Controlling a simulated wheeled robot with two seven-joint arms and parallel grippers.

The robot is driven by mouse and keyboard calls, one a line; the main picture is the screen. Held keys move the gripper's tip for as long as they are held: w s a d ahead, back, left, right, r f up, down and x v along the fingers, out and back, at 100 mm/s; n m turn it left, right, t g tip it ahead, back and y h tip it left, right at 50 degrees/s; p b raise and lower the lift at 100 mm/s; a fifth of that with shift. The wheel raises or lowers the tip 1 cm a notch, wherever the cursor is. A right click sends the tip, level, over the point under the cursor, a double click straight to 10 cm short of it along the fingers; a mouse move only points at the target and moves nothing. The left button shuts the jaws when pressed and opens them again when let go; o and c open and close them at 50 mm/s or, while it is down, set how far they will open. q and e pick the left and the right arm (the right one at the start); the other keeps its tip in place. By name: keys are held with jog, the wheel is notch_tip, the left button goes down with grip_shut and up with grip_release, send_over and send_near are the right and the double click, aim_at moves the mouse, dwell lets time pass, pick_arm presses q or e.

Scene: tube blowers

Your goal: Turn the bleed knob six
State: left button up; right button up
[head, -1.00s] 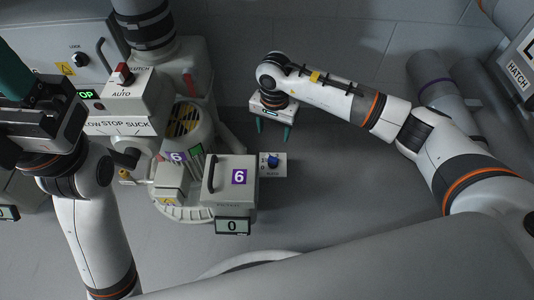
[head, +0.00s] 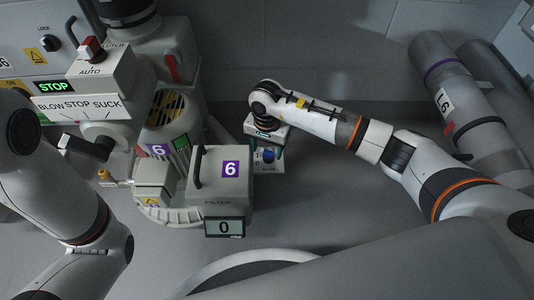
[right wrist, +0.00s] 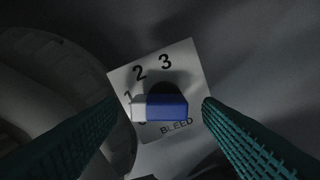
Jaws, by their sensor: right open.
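The bleed knob is a blue bar with a white end (right wrist: 165,108), on a pale plate (right wrist: 190,75) marked 1, 2, 3 and BLEED. Its white end points left in the right wrist view, just below the 1. A lower mark is partly hidden by the knob. In the head view the knob (head: 268,156) sits right of the filter box labelled 6 (head: 222,185). My right gripper (right wrist: 157,104) is open over the plate, its teal fingers on either side of the knob with gaps showing. Its body (head: 265,130) partly covers the plate in the head view. My left gripper is out of view.
The filter box has a display reading 0 (head: 224,227). Left of it stand a blower (head: 170,118) and a BLOW STOP SUCK box (head: 80,105) with a lit STOP sign (head: 54,87). Grey pipes (head: 450,85) stand at the right.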

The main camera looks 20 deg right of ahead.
jog(key=shift+f, duration=0.55)
